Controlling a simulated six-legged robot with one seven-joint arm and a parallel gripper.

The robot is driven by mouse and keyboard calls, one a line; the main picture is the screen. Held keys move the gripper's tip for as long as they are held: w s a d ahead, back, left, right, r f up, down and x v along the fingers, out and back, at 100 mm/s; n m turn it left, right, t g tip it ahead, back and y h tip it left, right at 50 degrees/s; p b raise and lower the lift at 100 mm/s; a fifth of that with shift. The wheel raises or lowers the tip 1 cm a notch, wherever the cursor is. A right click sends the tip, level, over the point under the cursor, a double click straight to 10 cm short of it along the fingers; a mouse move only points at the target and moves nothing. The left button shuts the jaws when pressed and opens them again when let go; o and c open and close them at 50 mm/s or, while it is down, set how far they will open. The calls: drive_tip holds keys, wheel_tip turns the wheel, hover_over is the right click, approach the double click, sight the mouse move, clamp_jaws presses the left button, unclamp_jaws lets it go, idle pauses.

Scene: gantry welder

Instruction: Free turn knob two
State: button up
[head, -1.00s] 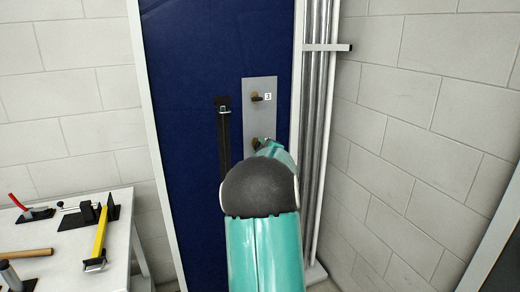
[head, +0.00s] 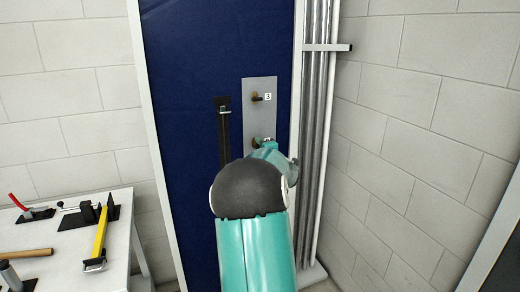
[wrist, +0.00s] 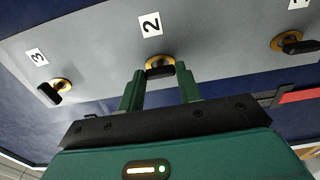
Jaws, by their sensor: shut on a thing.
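Knob two (wrist: 160,63) has a brass base and a black handle and sits beside the label "2" on a grey panel (wrist: 100,45). In the wrist view my gripper (wrist: 160,76) has its two green fingers on either side of the black handle, shut on it. In the head view the panel (head: 260,119) is on a dark blue board, and my wrist and arm hide most of knob two and the panel's lower part.
Knob three (wrist: 56,90) and another knob (wrist: 289,42) flank knob two in the wrist view. A black strip (head: 225,140) hangs left of the panel; grey pipes (head: 314,130) run on its right. A white table (head: 60,265) with tools stands at lower left.

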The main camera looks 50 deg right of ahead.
drive_tip(key=o, duration=1)
drive_tip(key=v, duration=1.3)
drive_tip(key=shift+s+a, duration=0.15)
drive_tip(key=shift+s, duration=0.2)
